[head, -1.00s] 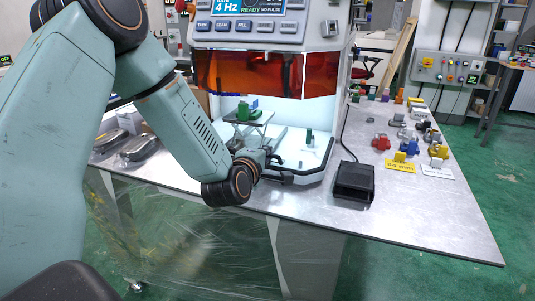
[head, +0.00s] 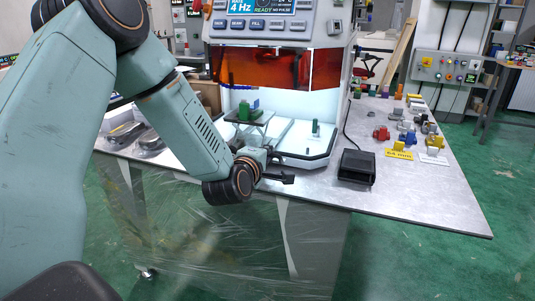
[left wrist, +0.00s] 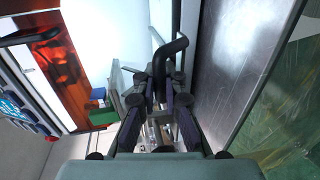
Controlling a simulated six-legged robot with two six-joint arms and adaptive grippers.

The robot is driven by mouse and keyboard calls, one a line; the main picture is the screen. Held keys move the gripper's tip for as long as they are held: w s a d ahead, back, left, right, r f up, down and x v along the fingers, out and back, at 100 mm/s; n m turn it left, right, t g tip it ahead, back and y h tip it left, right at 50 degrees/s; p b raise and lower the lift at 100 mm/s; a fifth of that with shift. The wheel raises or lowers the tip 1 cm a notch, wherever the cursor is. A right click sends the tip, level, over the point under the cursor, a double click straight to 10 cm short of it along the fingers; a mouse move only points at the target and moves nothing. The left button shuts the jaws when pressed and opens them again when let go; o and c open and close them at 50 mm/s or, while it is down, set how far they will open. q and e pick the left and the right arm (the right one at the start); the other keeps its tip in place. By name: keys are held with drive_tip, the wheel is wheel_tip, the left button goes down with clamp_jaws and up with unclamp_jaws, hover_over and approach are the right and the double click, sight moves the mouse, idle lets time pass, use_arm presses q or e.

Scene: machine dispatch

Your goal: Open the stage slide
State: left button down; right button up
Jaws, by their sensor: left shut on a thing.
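The laser machine (head: 270,27) stands on the table with its lit work chamber (head: 290,100) open at the front, below an orange window. Inside is a stage (head: 246,118) with a green block (head: 249,111) on it and pale rails beside it. My left gripper (head: 276,174) is at the chamber's front left corner, just over the table edge. In the left wrist view its fingers (left wrist: 160,88) are closed around the end of a black bent handle (left wrist: 173,46). The fingers hide the gripped part. How far the slide is out cannot be told. My right gripper is not in view.
A black pedal-like box (head: 357,166) with a cable stands right of the machine. Small coloured parts and yellow and white tags (head: 400,155) lie further right on the table (head: 420,200). Dark flat items (head: 125,133) lie at the left. The table's front right is bare.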

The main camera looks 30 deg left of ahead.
use_arm(q)
drive_tip(key=shift+w+r, duration=0.1)
drive_tip(key=shift+w, duration=0.05)
drive_tip(key=c, duration=1.7)
unclamp_jaws()
drive_tip(key=v, duration=1.2)
drive_tip(key=shift+a, duration=0.1)
drive_tip(key=shift+w, duration=0.1)
